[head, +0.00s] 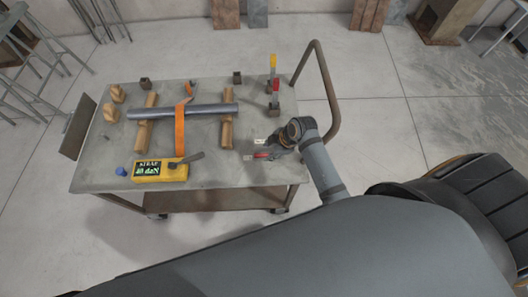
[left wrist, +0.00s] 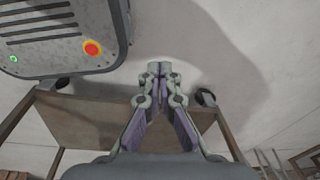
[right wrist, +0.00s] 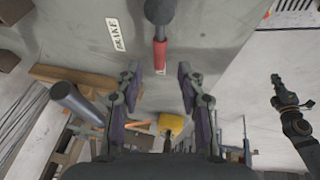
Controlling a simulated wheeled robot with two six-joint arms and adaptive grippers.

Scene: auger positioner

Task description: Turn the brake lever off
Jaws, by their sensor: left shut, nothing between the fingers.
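The brake lever shows in the right wrist view with a red grip (right wrist: 160,52) and a dark round pivot (right wrist: 159,10), beside a white BRAKE label (right wrist: 116,34). In the head view a red grip (head: 263,155) shows at the cart's near right, partly hidden by my gripper. My right gripper (right wrist: 158,76) is open, its fingers on either side of the line of the red grip; I cannot tell whether they touch it. It also shows in the head view (head: 278,144). My left gripper (left wrist: 158,70) is shut and empty beside the cart's lower part; the head view does not show it clearly.
The cart top (head: 215,165) holds a grey pipe (head: 170,112) on wooden blocks, an orange strap (head: 180,130), a yellow STRAP box (head: 160,172) and a blue knob (head: 121,171). A red-and-yellow upright lever (head: 275,85) stands behind. A bent rail (head: 328,85) borders the right side.

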